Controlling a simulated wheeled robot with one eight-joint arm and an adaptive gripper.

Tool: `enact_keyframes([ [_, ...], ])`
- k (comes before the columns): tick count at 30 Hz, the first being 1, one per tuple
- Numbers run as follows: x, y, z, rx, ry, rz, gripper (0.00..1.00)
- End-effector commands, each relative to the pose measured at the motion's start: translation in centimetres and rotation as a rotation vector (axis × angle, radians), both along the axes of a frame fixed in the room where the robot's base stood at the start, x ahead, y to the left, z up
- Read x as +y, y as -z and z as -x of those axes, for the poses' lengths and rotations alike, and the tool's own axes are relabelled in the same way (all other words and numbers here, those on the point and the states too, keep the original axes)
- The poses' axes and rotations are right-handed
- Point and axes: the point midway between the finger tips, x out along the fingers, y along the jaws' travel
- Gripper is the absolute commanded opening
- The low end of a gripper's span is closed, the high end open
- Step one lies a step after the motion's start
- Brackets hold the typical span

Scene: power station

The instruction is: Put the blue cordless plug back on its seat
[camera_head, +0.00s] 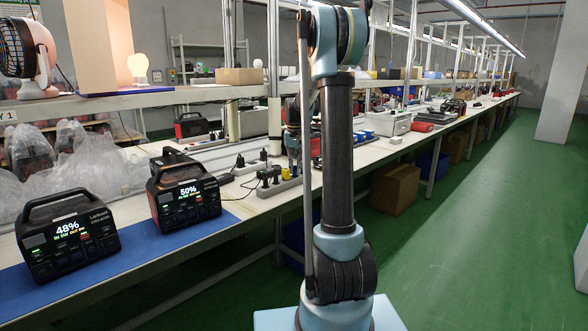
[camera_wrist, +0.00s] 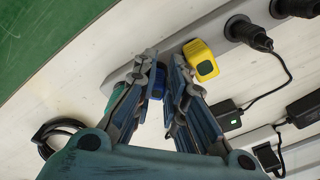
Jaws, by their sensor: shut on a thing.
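My gripper (camera_wrist: 167,72) reaches down over the workbench in the wrist view, its fingers shut on the blue plug (camera_wrist: 158,82). Most of the plug is hidden by the fingers. The grey power strip (camera_wrist: 218,20) runs diagonally past the fingertips. A yellow plug (camera_wrist: 203,62) sits on the strip just right of the right finger. Whether the blue plug touches the strip or hangs above it, I cannot tell. In the head view the strip (camera_head: 277,188) lies on the bench, and my arm partly covers that area.
Black plugs (camera_wrist: 245,32) with cords stand farther along the strip. A black adapter (camera_wrist: 228,115) lies right of my gripper, and a black cable coil (camera_wrist: 58,135) lies to the left. Two power stations (camera_head: 68,232) (camera_head: 184,187) stand on the bench. The green aisle floor (camera_head: 460,220) is clear.

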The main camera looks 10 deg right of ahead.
Motion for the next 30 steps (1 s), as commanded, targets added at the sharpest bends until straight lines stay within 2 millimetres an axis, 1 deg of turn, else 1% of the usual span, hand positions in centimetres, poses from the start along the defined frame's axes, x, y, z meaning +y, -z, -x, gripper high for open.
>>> enact_keyframes([
  [25, -0.16, 0.12, 0.05, 0.0, 0.001, 0.0, 0.0],
  [26, -0.16, 0.12, 0.05, 0.0, 0.001, 0.0, 0.17],
  [27, -0.16, 0.12, 0.05, 0.0, 0.001, 0.0, 0.26],
  [28, -0.16, 0.12, 0.05, 0.0, 0.001, 0.0, 0.32],
  [29, -0.16, 0.12, 0.05, 0.0, 0.001, 0.0, 0.35],
  [30, -0.16, 0.11, 0.06, 0.0, 0.001, 0.0, 0.35],
])
